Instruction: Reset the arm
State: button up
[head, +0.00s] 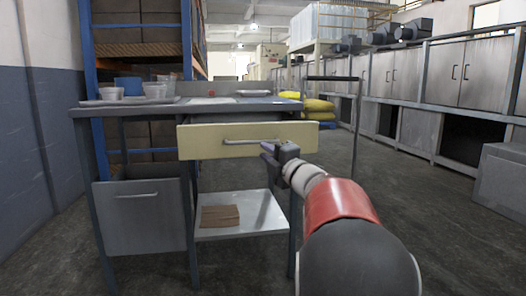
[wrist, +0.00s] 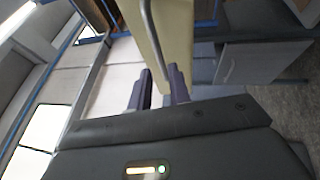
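My gripper (head: 271,151) is in front of the workbench's pale yellow drawer (head: 205,142), at the right end of its grey bar handle (head: 240,141). In the wrist view my gripper (wrist: 160,80) has its two dark fingers apart, with a gap between them. The handle (wrist: 149,28) runs down toward this gap along the drawer front (wrist: 172,30). Its lower end shows close to the fingertips; I cannot tell whether they touch it. No object is seen held. The drawer's inside is hidden in the head view.
The workbench (head: 130,109) carries white containers (head: 158,91) at the left and a plate (head: 254,93) at the right. A lower shelf (head: 262,215) holds a brown stack (head: 220,216). Steel cabinets (head: 390,80) line the right. Open floor lies between them and the bench.

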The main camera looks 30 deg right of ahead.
dwell(0.4)
jog(key=s+a+r+m+g+h+p, duration=0.3)
jog(key=s+m+h+p, duration=0.3)
jog(key=m, duration=0.5)
jog(key=s+a+f+m+g+y+p, duration=0.1)
jog(key=s+a+f+m+g+p, duration=0.1)
jog(key=s+a+f, duration=0.3)
jog(key=s+a+f+m+g+y+p, duration=0.1)
jog(key=s+a+f+m+g, duration=0.3)
jog(key=s, duration=1)
jog(key=s+a+f+m+g+y+p, duration=0.1)
jog(key=s+a+f+m+g+p, duration=0.2)
jog(key=s+a, duration=0.6)
notch_tip(320, 180, down, 3)
jog(key=shift+s+a+f+g+y, duration=0.15)
jog(key=shift+s+g+y, duration=0.15)
jog(key=shift+g, duration=0.8)
